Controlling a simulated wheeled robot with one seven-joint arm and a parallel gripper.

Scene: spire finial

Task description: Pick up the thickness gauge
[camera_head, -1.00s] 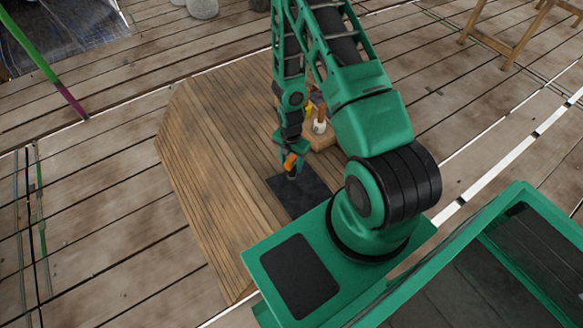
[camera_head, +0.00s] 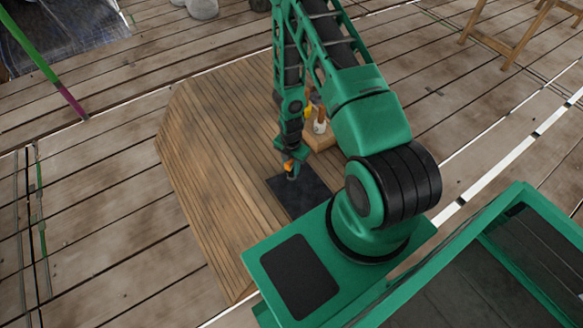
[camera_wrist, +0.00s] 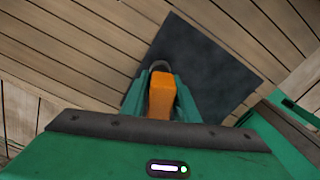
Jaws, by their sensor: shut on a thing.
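The thickness gauge (camera_wrist: 161,92) shows as an orange body with a grey rounded end in the wrist view. It sits between the two green fingers of my gripper (camera_wrist: 160,82), which is shut on it. In the head view the gauge (camera_head: 289,166) is a small orange and grey shape at the tip of my gripper (camera_head: 291,169), over the left part of a dark square mat (camera_head: 312,190). The mat also shows in the wrist view (camera_wrist: 215,62). I cannot tell whether the gauge touches the mat. My gripper hides part of the gauge.
The mat lies on a wooden plank platform (camera_head: 205,185). A wooden block (camera_head: 322,141) holding several small tools stands behind the mat, close to my arm. The platform's left side is clear.

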